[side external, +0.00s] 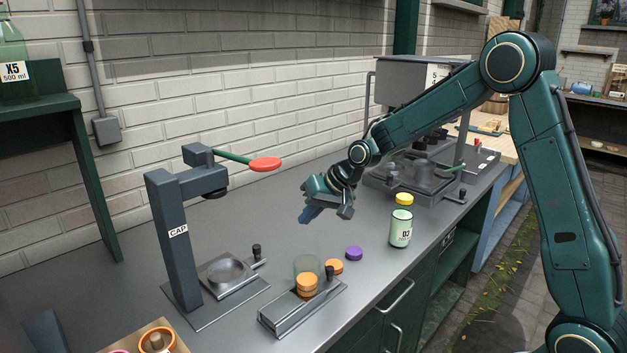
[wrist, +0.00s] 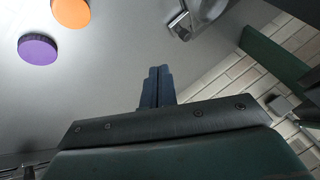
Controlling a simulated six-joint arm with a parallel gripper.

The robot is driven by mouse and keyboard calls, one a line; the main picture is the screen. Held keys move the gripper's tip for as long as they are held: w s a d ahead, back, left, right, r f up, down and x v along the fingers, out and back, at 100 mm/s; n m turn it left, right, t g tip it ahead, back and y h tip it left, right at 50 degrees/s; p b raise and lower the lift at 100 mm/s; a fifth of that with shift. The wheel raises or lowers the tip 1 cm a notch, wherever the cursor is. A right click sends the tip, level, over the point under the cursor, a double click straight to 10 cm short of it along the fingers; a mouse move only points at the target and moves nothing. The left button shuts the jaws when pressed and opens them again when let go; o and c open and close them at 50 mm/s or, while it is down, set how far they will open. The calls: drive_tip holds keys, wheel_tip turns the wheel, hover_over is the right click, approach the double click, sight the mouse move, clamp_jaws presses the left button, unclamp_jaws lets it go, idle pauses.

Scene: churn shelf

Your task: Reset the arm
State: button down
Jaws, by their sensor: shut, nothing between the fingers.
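My teal arm reaches in from the right in the side view. My gripper (side external: 312,214) hangs above the grey bench, left of the filling machine and behind the loose caps. Its dark blue fingers (wrist: 157,88) are together in the wrist view, with nothing between them. The gripper touches no object that I can see.
A cap press (side external: 172,235) with a red-tipped lever stands left. A clamp fixture (side external: 300,312) has an orange-capped jar. A purple cap (side external: 354,253), orange cap (side external: 335,267) and yellow-capped bottle (side external: 401,228) stand nearby. A filling machine (side external: 415,95) stands behind right.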

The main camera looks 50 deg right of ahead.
drive_tip(key=s+a+r+n+h, duration=0.1)
drive_tip(key=s+r, duration=0.5)
drive_tip(key=s, duration=0.3)
drive_tip(key=s+a+r+n+h, duration=0.1)
drive_tip(key=s+r+n, duration=0.1)
drive_tip(key=s+r, duration=0.5)
drive_tip(key=s+f+n+g+h, duration=0.1)
drive_tip(key=s, duration=1.8)
drive_tip(key=shift+s+d, duration=0.25)
drive_tip(key=shift+d, duration=0.05)
